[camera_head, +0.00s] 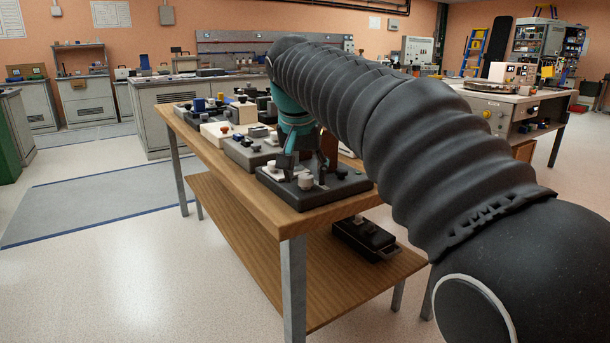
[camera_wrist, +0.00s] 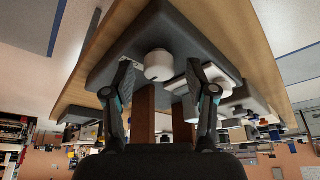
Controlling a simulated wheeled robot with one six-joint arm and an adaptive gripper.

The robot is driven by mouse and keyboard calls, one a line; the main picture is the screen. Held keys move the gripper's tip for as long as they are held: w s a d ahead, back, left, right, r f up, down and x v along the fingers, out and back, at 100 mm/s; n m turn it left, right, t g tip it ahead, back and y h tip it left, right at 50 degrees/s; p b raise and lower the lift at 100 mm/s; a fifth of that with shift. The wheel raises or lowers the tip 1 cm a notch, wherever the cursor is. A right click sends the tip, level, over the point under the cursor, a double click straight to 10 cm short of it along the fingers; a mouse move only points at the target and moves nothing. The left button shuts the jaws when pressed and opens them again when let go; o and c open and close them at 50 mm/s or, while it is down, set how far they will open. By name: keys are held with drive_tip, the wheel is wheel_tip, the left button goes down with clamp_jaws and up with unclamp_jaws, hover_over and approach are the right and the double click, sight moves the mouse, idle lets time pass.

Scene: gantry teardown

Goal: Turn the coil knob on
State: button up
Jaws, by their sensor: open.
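A cream round knob (camera_head: 305,181) stands on a dark grey base (camera_head: 335,190) at the near corner of the wooden table; I cannot read any label that marks it as the coil knob. In the wrist view the knob (camera_wrist: 158,65) shows between the two fingertips of my gripper (camera_wrist: 159,72). The fingers are spread apart, with a visible gap on each side of the knob. In the head view my gripper (camera_head: 300,160) points down over the base, close behind the knob. Brown upright parts (camera_wrist: 143,112) show between the fingers, on the same base.
Other grey and white devices with knobs (camera_head: 215,130) stand farther along the wooden table (camera_head: 264,213). A black box (camera_head: 364,238) lies on the lower shelf (camera_head: 315,270). The floor left of the table is clear. Benches line the back wall.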

clamp_jaws()
drive_tip(key=shift+n, duration=0.4)
drive_tip(key=n+y+p, duration=0.1)
drive_tip(key=n+p, duration=0.1)
drive_tip(key=shift+d+r+n, duration=0.1)
drive_tip(key=shift+d+n, duration=0.05)
drive_tip(key=shift+n, duration=0.25)
drive_tip(key=n+y+p, duration=0.1)
drive_tip(key=n+p, duration=0.1)
drive_tip(key=n, duration=0.1)
drive_tip(key=shift+d+n+g+y, duration=0.1)
drive_tip(key=shift+n+g+y, duration=0.2)
drive_tip(key=shift+y, duration=0.1)
drive_tip(key=n+y+p, duration=0.1)
drive_tip(key=n+p, duration=0.1)
drive_tip(key=n, duration=0.2)
drive_tip(key=shift+w+g, duration=0.1)
drive_tip(key=shift+g, duration=0.3)
drive_tip(key=shift+n+g+y+p, duration=0.4)
drive_tip(key=shift+n+y+p, duration=0.15)
drive_tip(key=shift+n, duration=0.75)
